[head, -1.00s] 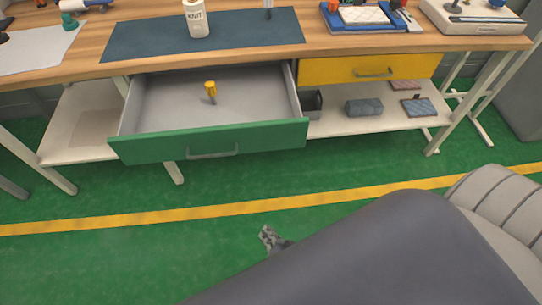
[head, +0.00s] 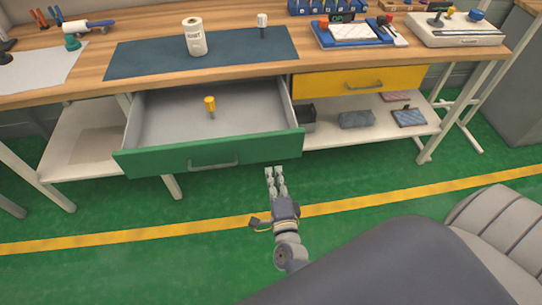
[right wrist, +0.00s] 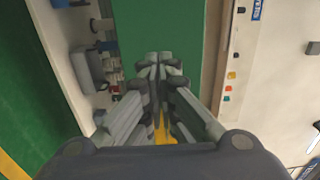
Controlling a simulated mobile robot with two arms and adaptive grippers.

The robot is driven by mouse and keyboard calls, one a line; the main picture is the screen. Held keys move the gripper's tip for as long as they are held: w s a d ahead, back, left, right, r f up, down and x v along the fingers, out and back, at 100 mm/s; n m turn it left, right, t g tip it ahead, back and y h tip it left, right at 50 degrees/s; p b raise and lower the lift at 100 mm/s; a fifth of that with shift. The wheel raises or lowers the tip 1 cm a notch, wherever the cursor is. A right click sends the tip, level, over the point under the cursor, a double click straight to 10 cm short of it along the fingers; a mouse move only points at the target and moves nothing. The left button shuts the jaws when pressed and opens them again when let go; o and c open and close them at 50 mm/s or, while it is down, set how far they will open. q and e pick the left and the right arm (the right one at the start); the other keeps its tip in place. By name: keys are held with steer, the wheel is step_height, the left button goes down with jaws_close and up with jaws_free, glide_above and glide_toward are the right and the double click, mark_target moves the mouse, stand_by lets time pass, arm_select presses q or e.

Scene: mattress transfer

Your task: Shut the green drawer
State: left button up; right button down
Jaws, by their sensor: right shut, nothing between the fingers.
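The green drawer (head: 165,160) stands pulled out from under the workbench, its front facing me with a grey bar handle (head: 213,165). A yellow-topped object (head: 210,104) is inside it. My right gripper (head: 275,171) is in front of the drawer's right part, shut and empty, with its fingers pointing at the workbench. In the right wrist view the shut fingers (right wrist: 160,60) lie over the green drawer front (right wrist: 155,22). I cannot tell whether they touch it. My left gripper is in neither view.
A yellow drawer (head: 330,82) right of the green one is shut. A lower shelf (head: 390,130) carries several small boxes.

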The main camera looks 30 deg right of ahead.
mark_target(269, 150)
steer(key=x, duration=0.6)
steer(key=shift+w+d+p, duration=0.1)
steer(key=shift+w+p, duration=0.1)
steer(key=shift+p, duration=0.15)
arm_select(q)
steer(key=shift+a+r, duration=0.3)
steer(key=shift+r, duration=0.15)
arm_select(e)
steer(key=shift+w, duration=0.15)
